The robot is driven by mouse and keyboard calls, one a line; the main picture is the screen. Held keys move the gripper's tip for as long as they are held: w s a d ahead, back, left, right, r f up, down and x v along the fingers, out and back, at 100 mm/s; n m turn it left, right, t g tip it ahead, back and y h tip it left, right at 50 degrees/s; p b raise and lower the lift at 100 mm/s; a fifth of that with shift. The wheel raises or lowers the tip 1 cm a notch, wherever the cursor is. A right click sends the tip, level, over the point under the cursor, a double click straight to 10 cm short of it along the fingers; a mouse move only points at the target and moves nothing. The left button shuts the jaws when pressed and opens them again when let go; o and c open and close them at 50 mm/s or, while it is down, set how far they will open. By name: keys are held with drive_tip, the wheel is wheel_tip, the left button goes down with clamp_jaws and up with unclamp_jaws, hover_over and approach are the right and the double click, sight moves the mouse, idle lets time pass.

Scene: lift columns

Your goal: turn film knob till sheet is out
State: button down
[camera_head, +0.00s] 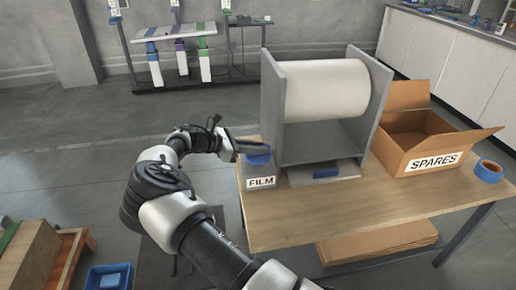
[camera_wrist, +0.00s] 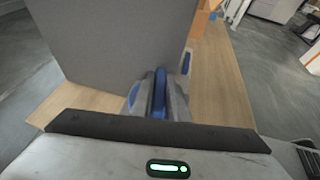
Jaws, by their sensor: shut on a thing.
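The blue film knob (camera_head: 257,158) sits on a grey box labelled FILM (camera_head: 262,182) at the table's left corner. My gripper (camera_head: 252,146) reaches it from the left. In the wrist view, my gripper (camera_wrist: 157,97) has its fingers on either side of the upright blue knob (camera_wrist: 160,90), shut on it. A large white film roll (camera_head: 328,90) is held between the grey side plates of a stand (camera_head: 298,118). A grey ledge (camera_head: 345,170) with a blue block (camera_head: 326,172) lies at the stand's foot. I cannot make out a loose sheet there.
An open cardboard box marked SPARES (camera_head: 425,137) and a blue tape roll (camera_head: 489,170) stand on the right of the wooden table (camera_head: 350,207). The stand's grey side plate (camera_wrist: 110,40) is close beside my gripper. Flat cardboard (camera_head: 375,240) lies below the table.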

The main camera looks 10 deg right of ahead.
drive_tip(key=shift+w+f+m+g+b, duration=0.1)
drive_tip(key=shift+f+m+g+b, duration=0.35)
drive_tip(key=shift+m+g+b, duration=0.5)
drive_tip(key=shift+w+r+m+g, duration=0.15)
drive_tip(key=shift+m+g, duration=0.2)
drive_tip(key=shift+g, duration=0.4)
drive_tip(key=shift+b, duration=0.3)
drive_tip(key=shift+s+r+m+g, duration=0.1)
drive_tip(key=shift+s+m+g, duration=0.15)
drive_tip(key=shift+m+g, duration=0.25)
drive_tip(key=c, duration=1.7)
unclamp_jaws()
drive_tip(key=shift+r, duration=0.1)
wheel_tip(320, 180, up, 10)
drive_tip(key=p, duration=0.3)
